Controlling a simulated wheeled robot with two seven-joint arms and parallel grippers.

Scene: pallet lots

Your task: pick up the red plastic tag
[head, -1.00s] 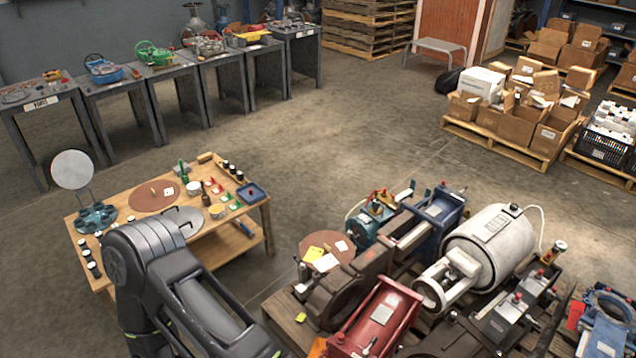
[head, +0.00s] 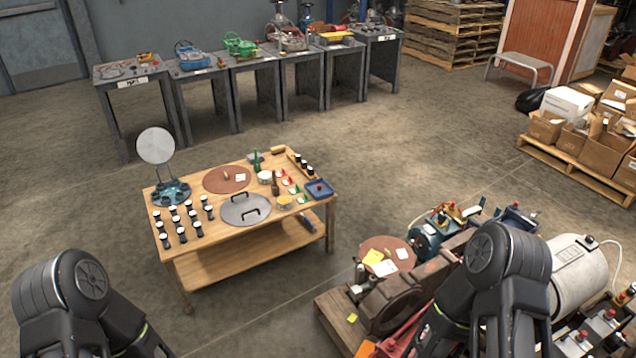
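Small red and green pieces (head: 288,185) lie with white pieces at the right part of the wooden workbench (head: 222,247). One of the red ones may be the red plastic tag, but they are too small to tell. An orange-red flat piece (head: 366,348) lies at the front of the machinery pallet; I cannot tell if it is a tag. Only links of my two arms show, at the lower left and lower right. Both grippers are out of view. My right arm hides part of the machinery.
The workbench also holds a grey lidded disc (head: 245,210), a brown disc (head: 227,179), several black-and-white cylinders and a blue tray (head: 320,190). A pallet with boxes (head: 580,170) stands right. Grey tables (head: 205,110) line the back. Floor between is open.

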